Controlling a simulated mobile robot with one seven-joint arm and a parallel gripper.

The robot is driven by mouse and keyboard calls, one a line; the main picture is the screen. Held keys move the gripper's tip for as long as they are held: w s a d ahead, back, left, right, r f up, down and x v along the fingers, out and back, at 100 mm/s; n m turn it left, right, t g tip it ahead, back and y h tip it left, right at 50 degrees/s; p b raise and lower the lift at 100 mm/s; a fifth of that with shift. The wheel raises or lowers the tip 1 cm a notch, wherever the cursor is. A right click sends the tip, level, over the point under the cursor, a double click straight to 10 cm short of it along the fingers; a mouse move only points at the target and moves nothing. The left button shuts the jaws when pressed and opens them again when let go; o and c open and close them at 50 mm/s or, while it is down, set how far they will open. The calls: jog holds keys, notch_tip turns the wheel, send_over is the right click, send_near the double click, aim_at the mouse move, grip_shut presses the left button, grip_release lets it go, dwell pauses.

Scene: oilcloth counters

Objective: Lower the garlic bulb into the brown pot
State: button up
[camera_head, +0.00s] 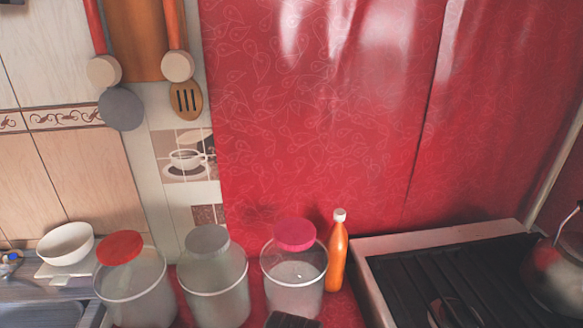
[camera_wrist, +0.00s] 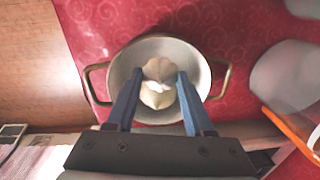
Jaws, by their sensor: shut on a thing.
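My gripper (camera_wrist: 160,75) is shut on the pale garlic bulb (camera_wrist: 158,92) in the wrist view, with one blue-grey finger on each side of it. The pot (camera_wrist: 122,70) shows around and behind the bulb, with a pale grey interior and a brass-brown handle on each side. The bulb lies within the outline of the pot's round opening. I cannot tell how high the bulb is above the pot's floor. The pot's near side is hidden behind my gripper. I cannot make out the pot or the bulb in the head view.
Three clear jars stand on the red counter, with red (camera_head: 119,248), grey (camera_head: 207,239) and pink (camera_head: 294,235) lids. An orange bottle (camera_head: 337,258) stands beside them. A stove (camera_head: 400,283) with a kettle (camera_head: 556,268) is at right; a white bowl (camera_head: 66,244) is at left.

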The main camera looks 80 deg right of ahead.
jog(key=shift+f+b, duration=1.15)
jog(key=shift+f, duration=0.25)
jog(key=shift+f+b, duration=2.35)
jog(key=shift+f, duration=0.15)
dwell(0.5)
jog(key=o, duration=1.4)
jog(key=r+p, duration=0.1)
jog(key=r, duration=0.3)
jog(key=r+p, duration=0.2)
jog(key=r, duration=0.2)
jog(key=r+p, duration=0.2)
jog(key=r, duration=0.3)
jog(key=shift+s+a, duration=0.1)
jog(key=shift+a, duration=0.25)
